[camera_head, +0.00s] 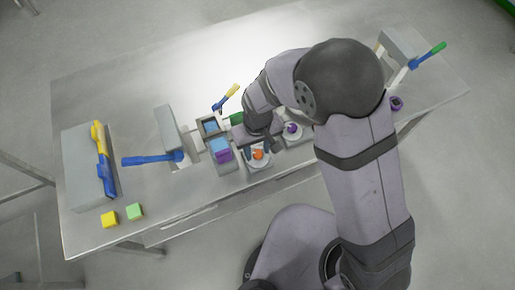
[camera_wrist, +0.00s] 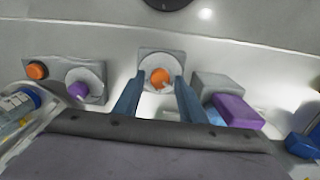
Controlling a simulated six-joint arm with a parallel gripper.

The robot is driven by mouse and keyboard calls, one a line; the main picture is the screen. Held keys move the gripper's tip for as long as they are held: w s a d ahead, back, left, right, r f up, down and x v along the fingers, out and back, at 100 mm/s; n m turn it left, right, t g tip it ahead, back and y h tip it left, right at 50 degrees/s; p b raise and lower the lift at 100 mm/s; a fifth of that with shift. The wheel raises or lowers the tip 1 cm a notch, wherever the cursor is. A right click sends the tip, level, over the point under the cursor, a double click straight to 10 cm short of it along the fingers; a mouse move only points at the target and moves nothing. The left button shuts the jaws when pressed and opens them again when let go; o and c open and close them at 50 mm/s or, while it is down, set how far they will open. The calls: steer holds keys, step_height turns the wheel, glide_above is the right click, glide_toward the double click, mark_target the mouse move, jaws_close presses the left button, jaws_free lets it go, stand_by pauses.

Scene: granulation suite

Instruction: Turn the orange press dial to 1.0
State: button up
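The orange dial (camera_head: 258,154) is a round knob on a pale disc, on a grey block near the table's front edge. In the wrist view the orange dial (camera_wrist: 159,76) sits straight ahead, with a small light pointer toward its lower right. The scale reading is too small to make out. My gripper (camera_wrist: 158,84) is open, its two blue-grey fingers apart on either side of the dial's disc. The dial lies between the fingertips in the picture; I cannot tell whether they touch it. In the head view my gripper (camera_head: 260,146) is right at the dial, pointing down.
A purple dial (camera_wrist: 78,90) and an orange button (camera_wrist: 37,70) stand left in the wrist view. A grey box with a purple block (camera_wrist: 238,111) is close on the right.

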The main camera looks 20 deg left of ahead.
mark_target(257, 153)
steer(key=shift+r, duration=0.1)
stand_by(0.3)
steer(key=shift+r+b, duration=0.85)
steer(key=shift+r, duration=2.7)
steer(key=s+d+f+n+h, duration=0.1)
steer(key=s+d+f, duration=0.2)
steer(key=s+d, duration=0.2)
steer(key=d+r+m, duration=0.2)
steer(key=d+m, duration=0.1)
steer(key=d, duration=0.5)
steer(key=w+d+r+m, duration=0.1)
steer(key=d+r+m, duration=0.1)
steer(key=d, duration=0.6)
steer(key=w+d+r+m+y, duration=0.1)
steer(key=d+m, duration=0.3)
steer(key=d, duration=0.4)
steer(key=shift+w+r+m, duration=0.2)
steer(key=shift+r+m, duration=0.1)
steer(key=shift+r, duration=0.45)
